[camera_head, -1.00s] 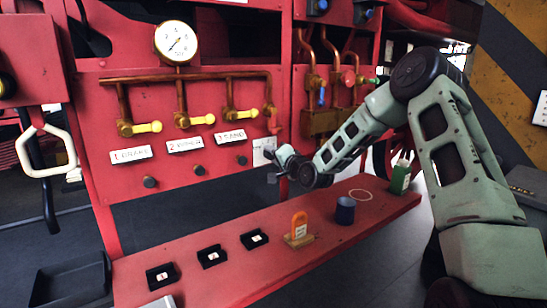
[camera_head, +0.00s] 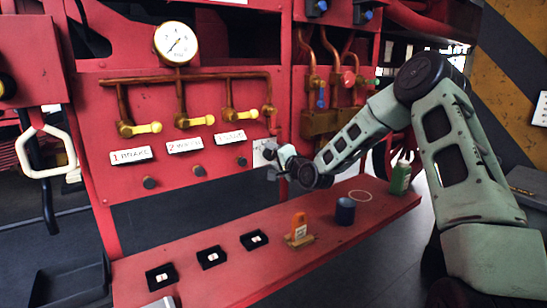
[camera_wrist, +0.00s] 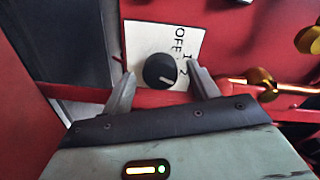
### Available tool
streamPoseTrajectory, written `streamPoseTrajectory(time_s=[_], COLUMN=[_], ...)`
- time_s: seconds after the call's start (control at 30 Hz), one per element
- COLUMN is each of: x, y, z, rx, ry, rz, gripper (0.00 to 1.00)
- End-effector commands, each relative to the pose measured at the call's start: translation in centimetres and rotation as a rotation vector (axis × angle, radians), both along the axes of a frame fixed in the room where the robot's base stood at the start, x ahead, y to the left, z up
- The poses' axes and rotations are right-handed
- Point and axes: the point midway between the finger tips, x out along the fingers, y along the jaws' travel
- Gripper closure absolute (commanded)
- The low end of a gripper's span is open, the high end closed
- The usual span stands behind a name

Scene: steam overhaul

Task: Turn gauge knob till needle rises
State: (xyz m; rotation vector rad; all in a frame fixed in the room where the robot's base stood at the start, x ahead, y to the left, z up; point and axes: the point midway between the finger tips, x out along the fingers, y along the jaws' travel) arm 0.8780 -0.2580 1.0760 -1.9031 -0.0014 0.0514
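The gauge knob (camera_wrist: 160,70) is round and black with a white pointer line. It sits before a white plate (camera_wrist: 140,42) marked OFF, 1 and 2; the plate also shows in the head view (camera_head: 264,152). My gripper (camera_wrist: 162,90) is open, with one finger on each side of the knob and visible gaps between. In the head view my gripper (camera_head: 272,156) is at the panel's right lower part and hides the knob. The round white gauge (camera_head: 175,43) stands on the brass pipe; its thin needle lies on a diagonal, its exact reading too small to tell.
Several yellow-handled valves (camera_head: 193,120) line the red panel left of my gripper.

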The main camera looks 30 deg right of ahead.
Motion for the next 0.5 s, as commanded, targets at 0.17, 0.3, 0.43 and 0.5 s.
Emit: streamPoseTrajectory(time_s=[0.17,0.3,0.43,0.5], x=[0.0,-0.4,-1.9,-3.3], y=[0.1,0.0,-0.1,-0.1], z=[0.0,0.0,0.0,0.0], rx=[0.000,-0.001,-0.002,-0.003], ry=[-0.001,0.000,0.000,0.001], rz=[0.001,0.001,0.001,0.000], gripper=[0.41,0.41,0.41,0.41])
